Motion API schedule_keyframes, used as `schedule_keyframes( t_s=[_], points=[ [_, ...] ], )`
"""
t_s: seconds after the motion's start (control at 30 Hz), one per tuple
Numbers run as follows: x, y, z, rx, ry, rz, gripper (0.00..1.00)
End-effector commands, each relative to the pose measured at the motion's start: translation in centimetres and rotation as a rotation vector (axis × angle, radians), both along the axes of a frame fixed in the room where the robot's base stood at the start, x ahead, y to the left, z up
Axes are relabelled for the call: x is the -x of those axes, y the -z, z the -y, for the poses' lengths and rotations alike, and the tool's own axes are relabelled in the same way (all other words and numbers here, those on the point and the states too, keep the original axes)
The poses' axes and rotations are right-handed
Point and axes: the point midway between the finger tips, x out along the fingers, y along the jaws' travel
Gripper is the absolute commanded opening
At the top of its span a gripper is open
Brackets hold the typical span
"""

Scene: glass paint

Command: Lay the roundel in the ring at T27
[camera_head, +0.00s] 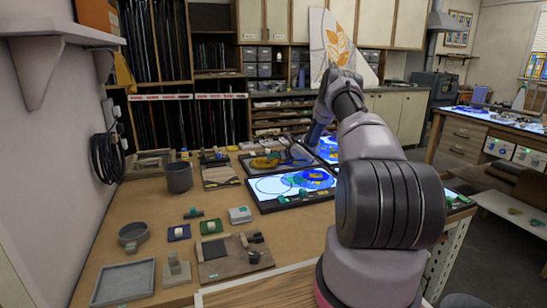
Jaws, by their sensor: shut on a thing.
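My gripper (320,112) is beyond my forearm, over the far right of the bench, pointing down. It is shut on a small bluish piece (314,133), which looks like the roundel seen near edge-on; its outline is hard to make out. Below it lies a lit panel (258,197) with a thin dark ring outline (272,186) at left and blue, green and yellow glass pieces at right. A second lit panel (330,142) lies behind, partly hidden by my arm. No label T27 can be read, so I cannot tell which ring bears it.
A dark grey cup (179,177) stands at the left of the bench. A round dish (133,236), a grey tray (124,283), small blocks and a brown board (232,262) fill the front. A tray with a yellow piece (265,162) lies behind the lit panel.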

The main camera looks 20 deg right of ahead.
Motion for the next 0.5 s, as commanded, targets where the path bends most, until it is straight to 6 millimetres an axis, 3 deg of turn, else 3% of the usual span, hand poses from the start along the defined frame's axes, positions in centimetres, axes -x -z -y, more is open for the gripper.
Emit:
schedule_keyframes(
  t_s=[0.33,0.37,0.4,0.5],
  points=[
    [-0.04,0.37,-0.03,0.0,0.0,0.001,0.0],
    [-0.04,0.32,-0.02,0.0,0.0,0.001,0.38],
    [-0.04,0.31,-0.02,0.0,0.0,0.001,0.53],
    [-0.03,0.31,-0.01,0.0,0.0,0.001,0.57]
  ],
)
